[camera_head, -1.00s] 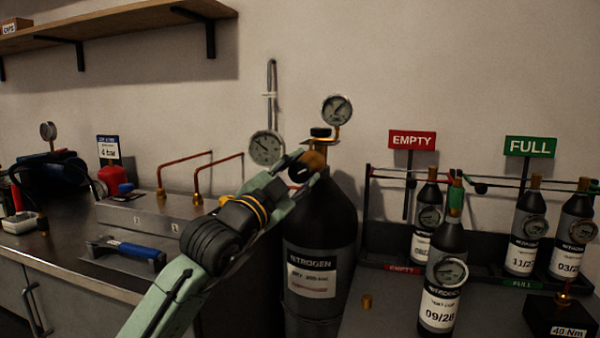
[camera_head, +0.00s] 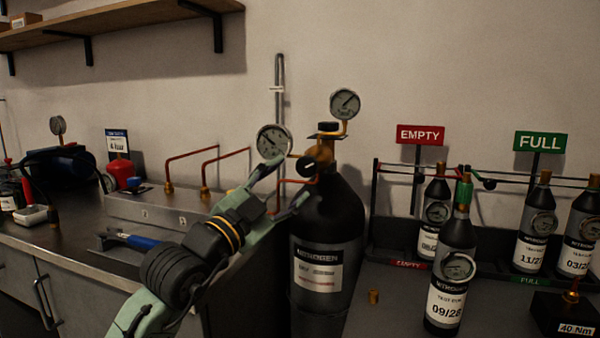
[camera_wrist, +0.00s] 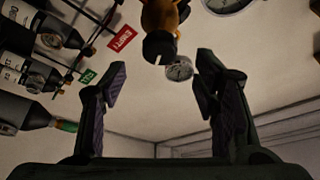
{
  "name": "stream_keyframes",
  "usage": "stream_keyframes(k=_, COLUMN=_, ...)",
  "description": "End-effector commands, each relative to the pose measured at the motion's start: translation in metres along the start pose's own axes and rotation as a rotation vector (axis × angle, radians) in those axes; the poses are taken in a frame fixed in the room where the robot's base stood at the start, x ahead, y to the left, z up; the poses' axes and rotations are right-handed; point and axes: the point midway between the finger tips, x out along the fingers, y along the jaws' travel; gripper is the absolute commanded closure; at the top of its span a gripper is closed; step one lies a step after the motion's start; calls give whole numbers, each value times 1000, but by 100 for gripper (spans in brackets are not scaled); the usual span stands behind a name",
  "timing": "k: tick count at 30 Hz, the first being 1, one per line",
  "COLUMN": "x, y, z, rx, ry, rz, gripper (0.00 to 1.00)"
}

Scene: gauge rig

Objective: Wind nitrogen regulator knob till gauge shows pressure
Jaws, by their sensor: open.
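The nitrogen cylinder (camera_head: 328,225) is a tall dark bottle with a white label, standing in the middle. Its brass regulator (camera_head: 327,147) carries two dials, an upper gauge (camera_head: 345,104) and a left gauge (camera_head: 273,141). The black regulator knob (camera_head: 306,166) faces forward; it also shows in the wrist view (camera_wrist: 159,47) at the upper middle, on the brass body. My gripper (camera_head: 283,188) is open just below and left of the knob. In the wrist view its two fingers (camera_wrist: 155,85) are spread and empty, with the knob beyond them, apart from both.
A grey bench (camera_head: 75,254) with a blue-handled tool (camera_head: 140,243) and red pipes lies left. Right, a rack holds small bottles under EMPTY (camera_head: 420,134) and FULL (camera_head: 540,141) signs. One bottle (camera_head: 452,270) stands in front, near a brass fitting (camera_head: 374,296).

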Motion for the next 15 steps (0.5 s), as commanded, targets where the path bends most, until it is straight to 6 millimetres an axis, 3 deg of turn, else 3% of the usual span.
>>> stream_keyframes(k=6, x=-34, y=0, z=0, rx=-1, ry=0, rz=0, gripper=45)
stream_keyframes(k=15, x=-42, y=0, z=0, rx=1, ry=1, rz=0, gripper=45)
